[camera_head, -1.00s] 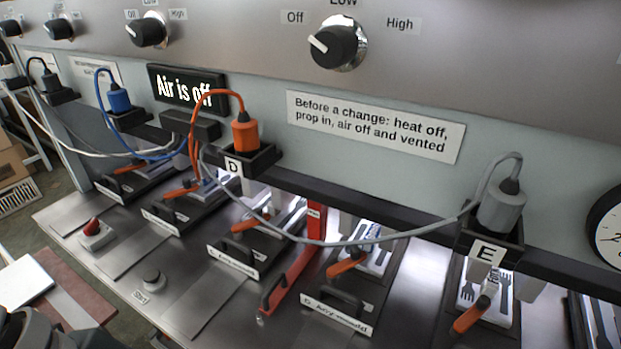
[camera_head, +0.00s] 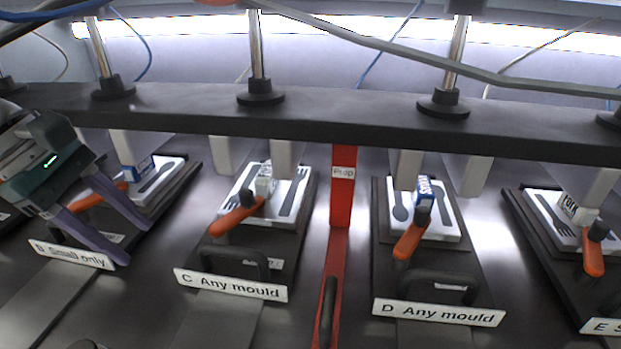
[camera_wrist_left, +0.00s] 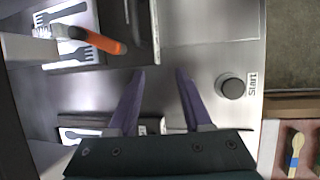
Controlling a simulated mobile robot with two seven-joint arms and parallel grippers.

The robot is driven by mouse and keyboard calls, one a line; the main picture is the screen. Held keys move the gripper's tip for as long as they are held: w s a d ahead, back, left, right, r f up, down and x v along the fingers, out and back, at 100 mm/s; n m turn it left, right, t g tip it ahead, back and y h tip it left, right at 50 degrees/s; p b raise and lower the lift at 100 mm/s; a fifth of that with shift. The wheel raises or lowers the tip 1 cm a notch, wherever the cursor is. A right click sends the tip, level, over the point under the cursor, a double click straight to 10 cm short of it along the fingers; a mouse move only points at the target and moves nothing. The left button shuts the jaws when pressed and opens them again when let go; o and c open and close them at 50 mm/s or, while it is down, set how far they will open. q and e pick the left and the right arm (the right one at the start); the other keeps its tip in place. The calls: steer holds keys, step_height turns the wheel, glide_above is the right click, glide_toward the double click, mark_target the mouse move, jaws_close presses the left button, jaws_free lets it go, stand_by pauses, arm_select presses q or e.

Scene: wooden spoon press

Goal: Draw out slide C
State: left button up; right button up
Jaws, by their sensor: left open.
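Slide C is a black plate (camera_head: 285,245) with a white sign "C Any mould" (camera_head: 230,285) on its front edge. It sits under the press, between slide B and the red prop. Its black handle (camera_head: 238,260) stands behind the sign. A white mould with fork shapes (camera_head: 290,195) lies on it, beside an orange-handled clamp (camera_head: 237,215). My left gripper (camera_head: 137,243) is open and empty over slide B, left of slide C. In the left wrist view my gripper (camera_wrist_left: 161,74) has bare steel between its fingers. A slide with a fork mould (camera_wrist_left: 70,50) lies above them, probably C. My right gripper is not in view.
Slide B (camera_head: 75,254), slide D (camera_head: 440,312) and slide E (camera_head: 600,326) stand alongside. The red prop (camera_head: 342,190) stands right of slide C, with a red bar coming forward. A black beam (camera_head: 330,125) crosses above. The start button (camera_wrist_left: 230,86) is on the steel bench.

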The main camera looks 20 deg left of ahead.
arm_select(q)
steer(key=p, duration=0.1)
glide_toward(230, 249)
step_height(230, 249, down, 2)
steer(key=x, duration=0.5)
steer(key=shift+w+d+r+b, duration=0.2)
steer(key=shift+w+d+b, duration=0.05)
steer(key=shift+b, duration=0.15)
steer(key=shift+w+d+f, duration=0.2)
steer(key=shift+f, duration=0.35)
steer(key=shift+c, duration=0.3)
jaws_close()
